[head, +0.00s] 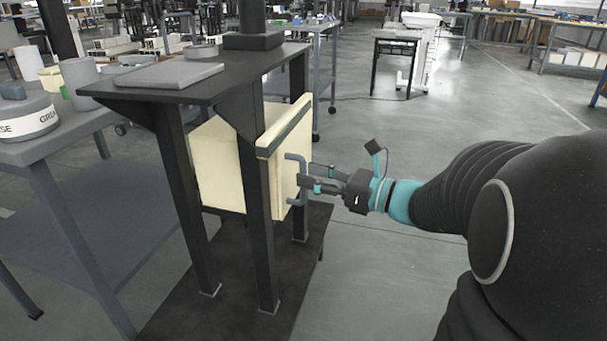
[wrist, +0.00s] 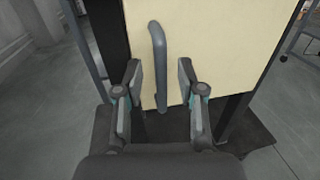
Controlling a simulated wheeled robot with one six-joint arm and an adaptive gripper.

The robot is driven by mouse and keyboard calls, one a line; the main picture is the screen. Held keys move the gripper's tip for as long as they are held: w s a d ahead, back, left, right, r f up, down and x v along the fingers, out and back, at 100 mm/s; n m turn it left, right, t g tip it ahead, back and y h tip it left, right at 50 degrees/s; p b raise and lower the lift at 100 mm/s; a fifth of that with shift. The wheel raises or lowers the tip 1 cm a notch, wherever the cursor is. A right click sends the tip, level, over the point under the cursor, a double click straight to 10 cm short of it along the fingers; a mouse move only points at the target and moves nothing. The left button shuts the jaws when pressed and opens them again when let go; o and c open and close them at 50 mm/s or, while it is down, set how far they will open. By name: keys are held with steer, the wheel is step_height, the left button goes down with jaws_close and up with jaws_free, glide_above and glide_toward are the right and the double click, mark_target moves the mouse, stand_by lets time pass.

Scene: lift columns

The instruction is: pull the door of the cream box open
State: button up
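The cream box (head: 222,163) sits inside a dark frame under a dark tabletop. Its door (head: 290,150) faces right, toward my arm, and lies nearly flush with the box; a small gap cannot be ruled out. A grey bar handle (head: 300,172) stands upright on the door; it also shows in the wrist view (wrist: 159,65). My gripper (head: 308,178) is at the handle's lower part. In the wrist view my gripper (wrist: 160,80) is open, with one finger on each side of the handle and clear space beside it. Contact with the handle is not visible.
Dark posts (head: 262,235) of the frame stand in front of the box. A grey table (head: 60,140) with a round container (head: 27,112) is at the left. The floor (head: 400,140) right of the door is open.

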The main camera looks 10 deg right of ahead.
steer(key=shift+x, duration=1.35)
jaws_close()
